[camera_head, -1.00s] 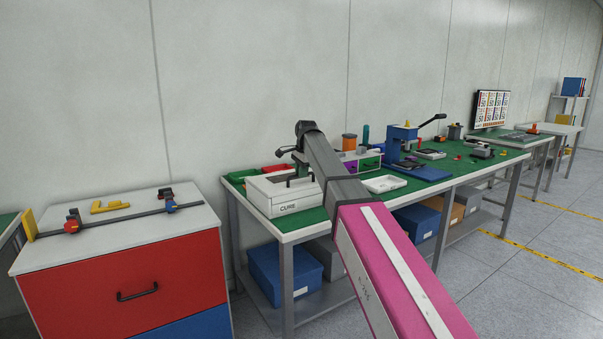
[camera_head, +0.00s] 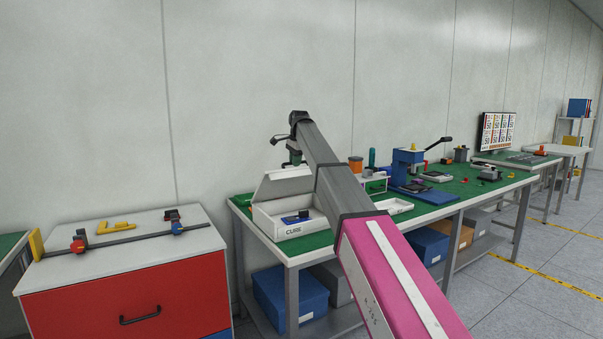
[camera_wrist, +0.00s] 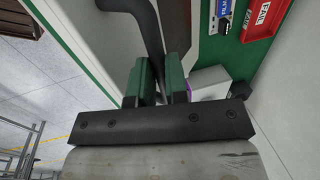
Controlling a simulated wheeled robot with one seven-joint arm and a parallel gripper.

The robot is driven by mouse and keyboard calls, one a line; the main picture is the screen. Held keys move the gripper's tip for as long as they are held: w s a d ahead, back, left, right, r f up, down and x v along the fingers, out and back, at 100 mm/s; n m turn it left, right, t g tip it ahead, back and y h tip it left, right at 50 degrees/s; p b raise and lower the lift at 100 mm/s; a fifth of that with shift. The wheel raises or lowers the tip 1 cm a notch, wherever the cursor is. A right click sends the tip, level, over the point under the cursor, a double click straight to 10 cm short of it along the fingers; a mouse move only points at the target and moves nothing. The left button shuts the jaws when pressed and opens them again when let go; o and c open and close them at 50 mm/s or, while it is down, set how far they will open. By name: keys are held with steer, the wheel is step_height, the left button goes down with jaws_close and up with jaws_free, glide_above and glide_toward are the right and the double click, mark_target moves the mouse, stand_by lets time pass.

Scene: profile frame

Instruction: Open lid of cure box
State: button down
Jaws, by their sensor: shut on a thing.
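The white cure box (camera_head: 290,228), marked CURE, stands at the left front of the green-topped bench. Its lid (camera_head: 282,184) is raised and tilted up at the back, so the inside shows, with a small dark blue item (camera_head: 296,217) in it. My gripper (camera_head: 292,157) is above the raised lid, partly hidden by my arm. In the wrist view its two green fingers (camera_wrist: 161,72) are closed on a dark curved bar, which looks like the lid handle (camera_wrist: 152,35). The exact contact is hard to see.
A white tray (camera_head: 394,206) and a blue press (camera_head: 408,165) stand to the right on the bench (camera_head: 455,190). A red bin (camera_wrist: 265,18) with FAIL labels shows in the wrist view. A red-fronted cabinet (camera_head: 80,290) stands at left, with a floor gap before the bench.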

steer(key=w+a+r, duration=0.1)
steer(key=w+a, duration=0.9)
steer(key=w, duration=0.5)
steer(key=shift+a, duration=0.1)
steer(key=shift+r, duration=0.1)
steer(key=c, duration=1.1)
jaws_free()
steer(key=shift+s, duration=0.1)
